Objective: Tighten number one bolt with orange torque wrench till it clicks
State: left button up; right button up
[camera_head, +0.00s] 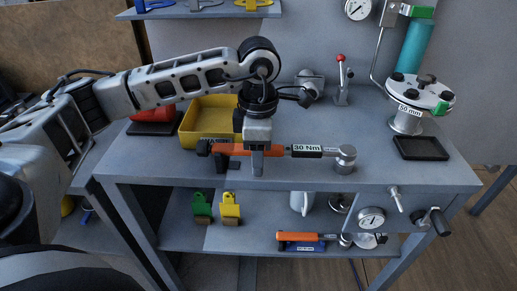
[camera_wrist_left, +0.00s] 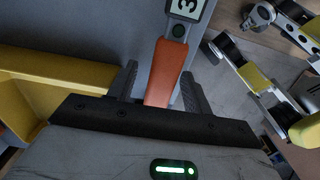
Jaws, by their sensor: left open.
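An orange torque wrench (camera_head: 275,150) with a "30 Nm" label lies crosswise near the table's front, its round metal head to the right. My left gripper (camera_head: 257,165) is over its orange handle. In the left wrist view the open fingers (camera_wrist_left: 160,82) stand on either side of the handle (camera_wrist_left: 166,72); I cannot tell whether they touch it. The flange (camera_head: 420,93) with several dark bolts sits at the right on a metal stand; its bolt numbers are too small to read. My right gripper does not show.
A yellow bin (camera_head: 208,118) stands behind the wrench's left part. A lever (camera_head: 341,80) with a red knob stands behind. A black tray (camera_head: 421,148) lies before the flange. A second orange wrench (camera_head: 297,237) lies on the lower shelf.

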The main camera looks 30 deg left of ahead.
pick_arm(q)
grip_shut()
jog(key=shift+r, duration=0.45)
notch_tip(320, 180, up, 2)
jog(key=shift+r, duration=0.2)
jog(key=s+d+r, duration=0.8)
jog(key=d+r, duration=0.1)
jog(key=d, duration=0.2)
jog(key=shift+d+r, duration=0.3)
jog(key=shift+r, duration=0.05)
